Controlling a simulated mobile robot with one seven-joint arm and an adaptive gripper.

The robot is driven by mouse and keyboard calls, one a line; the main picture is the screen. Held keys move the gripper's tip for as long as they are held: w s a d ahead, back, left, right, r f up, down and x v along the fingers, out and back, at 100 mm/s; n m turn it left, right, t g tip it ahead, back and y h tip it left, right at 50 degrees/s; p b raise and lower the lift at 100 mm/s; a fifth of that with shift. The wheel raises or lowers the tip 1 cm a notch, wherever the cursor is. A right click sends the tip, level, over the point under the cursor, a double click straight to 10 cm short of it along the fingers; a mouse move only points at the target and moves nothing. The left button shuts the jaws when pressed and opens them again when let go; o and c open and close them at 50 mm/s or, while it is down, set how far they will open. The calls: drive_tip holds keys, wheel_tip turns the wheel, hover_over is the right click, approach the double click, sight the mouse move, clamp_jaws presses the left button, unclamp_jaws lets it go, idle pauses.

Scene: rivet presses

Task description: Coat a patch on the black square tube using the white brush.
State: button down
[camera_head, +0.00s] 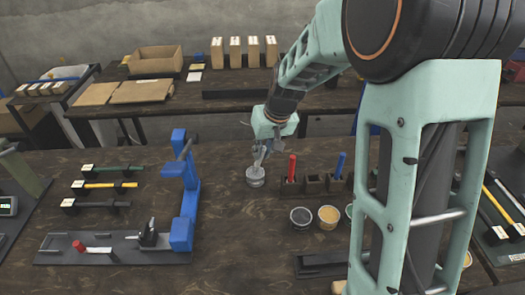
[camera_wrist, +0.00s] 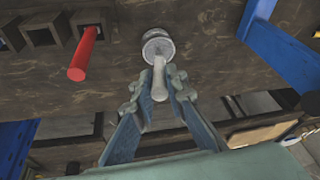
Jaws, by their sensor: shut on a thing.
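My gripper (camera_head: 263,148) is above the dark wooden table, shut on the pale handle of the white brush (camera_wrist: 158,80). The brush points down, and a pale round piece with a rim (camera_wrist: 158,45) shows at its lower end, close to the table top. It also shows in the head view (camera_head: 255,178). I cannot tell whether that piece is the brush's head or a separate pot. A black bar (camera_head: 95,204) with a pale label lies at the left, below a yellow and a green bar; it may be the black square tube. Other dark bars make this uncertain.
A dark holder block (camera_head: 313,184) right of the gripper has a red stick (camera_head: 292,167) and a blue stick (camera_head: 341,165). A blue press (camera_head: 187,195) stands left. My arm hides the right.

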drive_tip(key=shift+r+p, duration=2.3)
drive_tip(key=shift+r, duration=1.2)
drive_tip(key=shift+f, duration=0.1)
